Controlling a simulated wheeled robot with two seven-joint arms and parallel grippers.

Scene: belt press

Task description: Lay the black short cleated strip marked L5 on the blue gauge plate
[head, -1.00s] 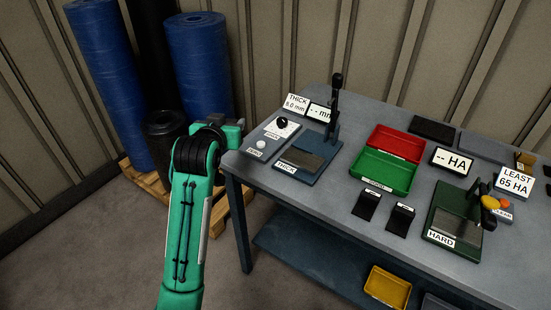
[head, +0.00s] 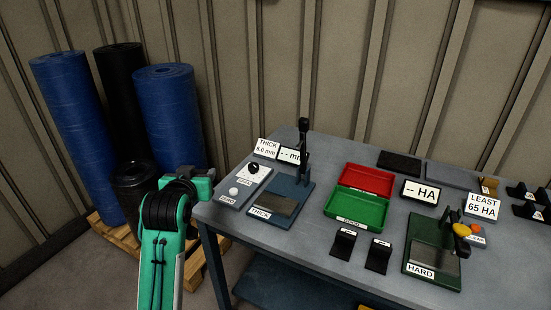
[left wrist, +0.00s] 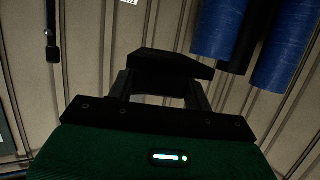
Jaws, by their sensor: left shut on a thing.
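My left gripper (left wrist: 165,88) is shut on a black piece (left wrist: 170,64) in the left wrist view. Its marking does not show, so I cannot tell whether it is the L5 strip. In the head view my left arm's end (head: 198,187) is at the table's near left corner, left of the gauge; the held piece is hidden there. The blue gauge plate (head: 262,222), labelled THICK, lies on the table with a grey pad and an upright black lever. Two short black pieces (head: 343,244) (head: 378,257) stand nearer the front, their labels too small to read. My right gripper is not in view.
A panel with knobs (head: 240,185) lies left of the plate. Behind are the THICK 8.0 mm sign (head: 267,149) and a display reading "-- mm". Red and green trays (head: 360,207) and the HARD tester (head: 432,270) are to the right. Blue rolls (head: 68,130) stand left.

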